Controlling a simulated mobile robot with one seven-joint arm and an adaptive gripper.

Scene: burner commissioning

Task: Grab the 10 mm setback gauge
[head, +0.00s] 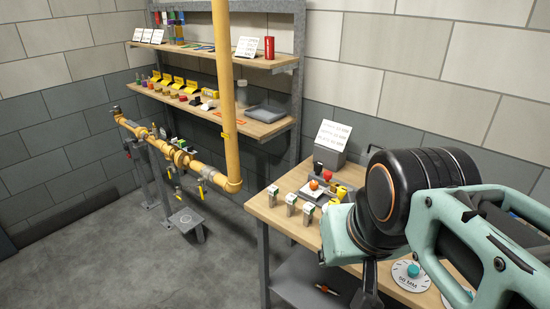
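No marking I can read in the head view identifies the 10 mm setback gauge. Three small pale metal pieces with greenish tops stand in a row along the left edge of the wooden bench: a far one (273,194), a middle one (291,203) and a near one (308,213). A round white disc (409,274) with a teal knob lies on the bench at the right, marked with a number and "MM". My gripper (368,288) hangs over the bench's front, right of the three pieces; my arm hides much of it, and its opening does not show.
The bench (270,216) also holds a grey box with a sign (331,145) and a tray with red, yellow and orange parts (318,187). Yellow piping (228,100) rises before loaded wall shelves (262,128). Floor at left is partly open.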

